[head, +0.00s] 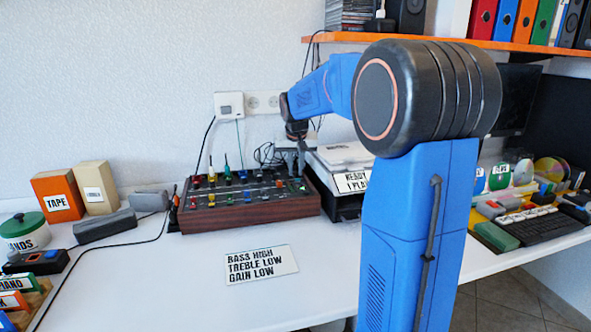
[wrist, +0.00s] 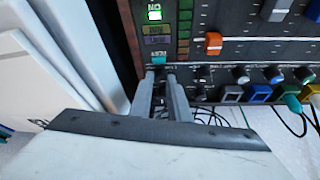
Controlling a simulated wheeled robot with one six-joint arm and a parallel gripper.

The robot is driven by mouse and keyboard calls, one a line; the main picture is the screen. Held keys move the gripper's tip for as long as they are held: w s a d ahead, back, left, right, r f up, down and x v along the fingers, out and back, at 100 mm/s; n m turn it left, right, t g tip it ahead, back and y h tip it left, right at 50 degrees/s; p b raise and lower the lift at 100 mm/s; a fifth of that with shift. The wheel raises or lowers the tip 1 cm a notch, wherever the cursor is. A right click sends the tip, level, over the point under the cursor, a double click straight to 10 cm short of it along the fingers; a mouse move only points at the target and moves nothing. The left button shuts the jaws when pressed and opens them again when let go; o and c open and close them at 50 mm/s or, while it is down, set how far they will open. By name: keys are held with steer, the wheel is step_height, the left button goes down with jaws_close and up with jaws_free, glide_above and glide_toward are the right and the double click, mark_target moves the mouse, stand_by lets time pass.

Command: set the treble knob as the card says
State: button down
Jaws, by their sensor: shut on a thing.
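The card (head: 258,264) lies flat on the white desk in front of the mixer and reads BASS HIGH, TREBLE LOW, GAIN LOW. The mixer (head: 250,213) has a dark panel, wooden sides and several coloured knobs and sliders. My gripper (head: 292,163) points down over its right back end. In the wrist view my gripper (wrist: 161,72) is shut on a small teal knob (wrist: 158,60) near the panel's edge. The fingers hide most of that knob, and I cannot read its setting or the small label beside it.
Plugged cables rise at the mixer's back. A white-topped stack (head: 343,156) stands close to the mixer's right. The desk around the card is clear.

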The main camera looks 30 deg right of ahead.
steer(key=c, duration=1.9)
jaws_free()
steer(key=shift+c, duration=0.2)
steer(key=shift+r, duration=0.1)
steer(key=v, duration=1.7)
steer(key=shift+s+a, duration=0.15)
steer(key=shift+s, duration=0.05)
